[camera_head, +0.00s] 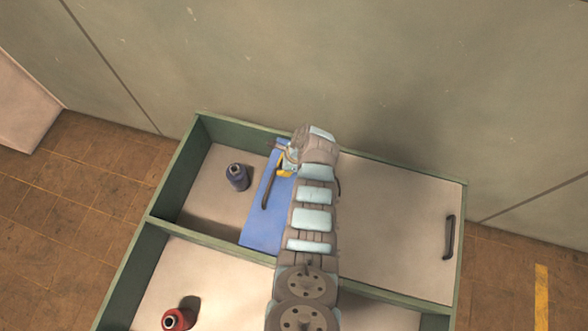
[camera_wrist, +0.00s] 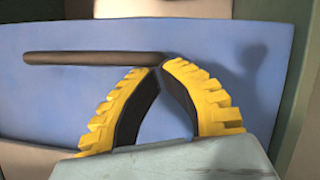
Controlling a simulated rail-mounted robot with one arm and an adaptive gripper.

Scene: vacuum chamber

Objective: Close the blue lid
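The blue lid (camera_head: 262,228) is a flat panel with a dark bar handle (camera_head: 270,182). It lies across the middle of the upper compartment of a green-walled box, leaving the left part uncovered. My gripper (camera_head: 284,160) is over the lid's far end, and my arm hides the lid's right side. In the wrist view the lid (camera_wrist: 70,100) fills the middle, with its handle (camera_wrist: 90,58) running left. The yellow fingers of my gripper (camera_wrist: 162,68) come together at the handle's right end. I cannot tell whether the handle's end is between the tips.
A cream panel (camera_head: 395,215) with a dark handle (camera_head: 449,237) is on the right. A red bottle (camera_head: 176,319) is in the lower compartment. The green box wall (camera_head: 172,180) borders the left.

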